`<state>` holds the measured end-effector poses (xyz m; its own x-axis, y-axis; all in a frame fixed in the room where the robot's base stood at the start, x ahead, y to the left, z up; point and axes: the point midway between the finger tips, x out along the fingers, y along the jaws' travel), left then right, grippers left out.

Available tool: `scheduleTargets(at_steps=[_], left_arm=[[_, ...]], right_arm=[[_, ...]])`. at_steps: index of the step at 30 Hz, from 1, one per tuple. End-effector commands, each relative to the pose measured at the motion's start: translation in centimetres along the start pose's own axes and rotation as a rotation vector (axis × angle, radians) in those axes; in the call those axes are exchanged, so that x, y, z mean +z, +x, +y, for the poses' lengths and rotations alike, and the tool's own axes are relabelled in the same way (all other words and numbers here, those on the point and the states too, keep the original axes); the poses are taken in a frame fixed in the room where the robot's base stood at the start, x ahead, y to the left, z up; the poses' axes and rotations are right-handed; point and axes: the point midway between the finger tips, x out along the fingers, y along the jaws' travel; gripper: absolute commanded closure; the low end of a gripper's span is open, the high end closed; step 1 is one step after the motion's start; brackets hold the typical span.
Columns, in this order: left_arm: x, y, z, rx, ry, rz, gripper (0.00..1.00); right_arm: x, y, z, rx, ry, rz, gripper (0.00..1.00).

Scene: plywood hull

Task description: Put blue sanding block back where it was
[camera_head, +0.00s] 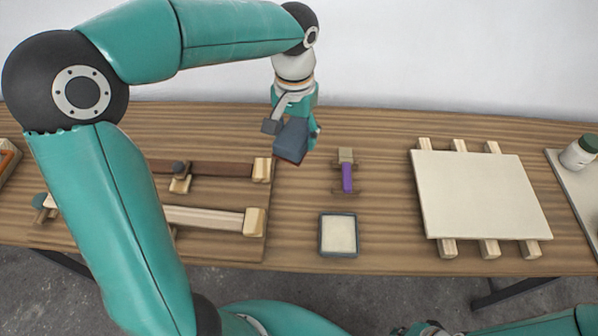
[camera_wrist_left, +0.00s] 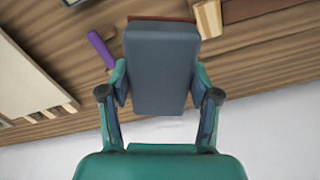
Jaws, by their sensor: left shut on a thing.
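The blue sanding block (camera_head: 292,140) is dark blue-grey with a thin reddish-brown layer at its far edge. My left gripper (camera_head: 292,124) is shut on it and holds it tilted above the rear part of the table. In the left wrist view the block (camera_wrist_left: 161,65) fills the space between the two fingers of the left gripper (camera_wrist_left: 160,88). Whether the block touches the table is hard to tell.
A purple-handled tool (camera_head: 347,177) lies right of the block. A small grey-rimmed tray (camera_head: 338,252) sits near the front edge. A pale panel (camera_head: 480,195) rests on wooden strips at right. Clamped wooden bars (camera_head: 205,216) lie at left. A white jar (camera_head: 578,153) stands far right.

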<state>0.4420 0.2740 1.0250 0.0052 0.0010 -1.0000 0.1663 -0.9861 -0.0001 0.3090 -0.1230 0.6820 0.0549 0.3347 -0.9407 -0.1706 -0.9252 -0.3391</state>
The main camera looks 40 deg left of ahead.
Motion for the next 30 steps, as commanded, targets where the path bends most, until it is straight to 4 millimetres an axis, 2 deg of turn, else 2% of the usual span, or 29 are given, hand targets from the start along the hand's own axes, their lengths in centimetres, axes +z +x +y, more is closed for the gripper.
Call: scheduleTargets(at_steps=[1,3,10,19,25,30], left_arm=[[0.1,1.6,0.1,-0.001,0.003,-0.008,0.66],[0.0,3.5,0.2,0.0,0.007,-0.008,0.66],[-0.1,8.8,0.4,-0.001,0.011,-0.005,0.66],[-0.2,11.3,0.5,-0.001,0.012,-0.003,0.66],[-0.2,14.1,0.5,0.0,0.012,-0.003,0.66],[-0.2,14.7,0.5,0.001,0.011,0.001,0.66]], right_arm=[[0.0,0.0,0.0,0.0,0.0,0.0,1.0],[0.0,0.0,0.0,0.0,0.0,0.0,1.0],[0.0,-0.1,-0.1,0.0,0.0,0.001,1.0],[0.0,-0.2,-0.1,0.0,0.0,0.001,1.0],[0.0,-0.3,-0.1,0.0,0.0,0.001,1.0],[0.0,-0.3,-0.1,0.0,0.0,0.001,1.0]])
